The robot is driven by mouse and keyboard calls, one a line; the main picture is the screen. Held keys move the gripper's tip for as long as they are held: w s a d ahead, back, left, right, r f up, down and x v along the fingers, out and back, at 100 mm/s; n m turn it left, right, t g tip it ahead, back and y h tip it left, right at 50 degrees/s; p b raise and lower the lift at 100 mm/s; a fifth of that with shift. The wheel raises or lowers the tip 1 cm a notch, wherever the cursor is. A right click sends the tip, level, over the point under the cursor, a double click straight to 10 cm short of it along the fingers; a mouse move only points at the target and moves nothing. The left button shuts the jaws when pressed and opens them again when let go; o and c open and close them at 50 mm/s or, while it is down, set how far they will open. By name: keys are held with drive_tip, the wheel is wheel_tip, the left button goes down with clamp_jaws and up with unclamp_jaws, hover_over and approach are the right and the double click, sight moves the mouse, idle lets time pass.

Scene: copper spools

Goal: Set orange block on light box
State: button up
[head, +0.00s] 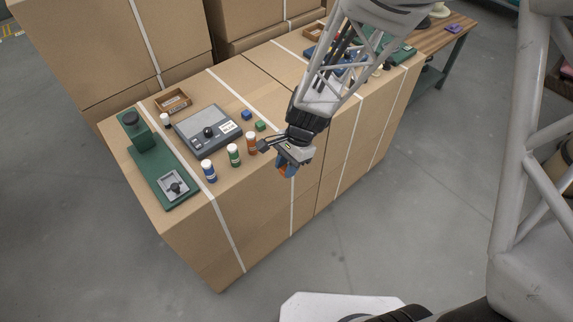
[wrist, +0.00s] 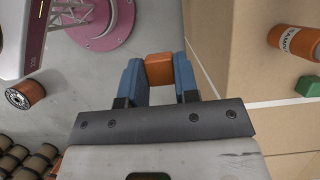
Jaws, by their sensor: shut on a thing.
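My gripper (head: 287,166) is shut on the orange block (wrist: 159,67). In the wrist view the block sits between the tips of the two blue fingers. In the head view only a bit of orange shows between the fingers. The gripper hangs off the front edge of the cardboard boxes, over the floor, right of the bottles. A flat grey box (head: 224,138) with a black knob and white label lies on the cardboard top, left of my gripper. It may be the light box; no label I can read says so.
A blue cube (head: 246,115) and green cube (head: 260,126) lie behind the bottles. Orange (head: 251,143), green (head: 234,155) and blue (head: 209,171) bottles stand along the front edge. A green stand (head: 153,165) is at the left, a wooden tray (head: 173,100) behind.

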drive_tip(key=w+a+r, duration=0.2)
drive_tip(key=w+a, duration=0.4)
drive_tip(key=a, duration=0.1)
drive_tip(key=w+a+r, duration=0.3)
drive_tip(key=w+a, duration=0.3)
wheel_tip(320, 180, up, 3)
hover_over(199, 123)
drive_tip(key=w, duration=0.1)
drive_tip(key=shift+d+r, duration=0.2)
drive_tip(key=shift+d, duration=0.15)
drive_tip(key=shift+f, duration=3.15)
drive_tip(key=shift+f, duration=1.85)
drive_tip(key=shift+f, duration=0.2)
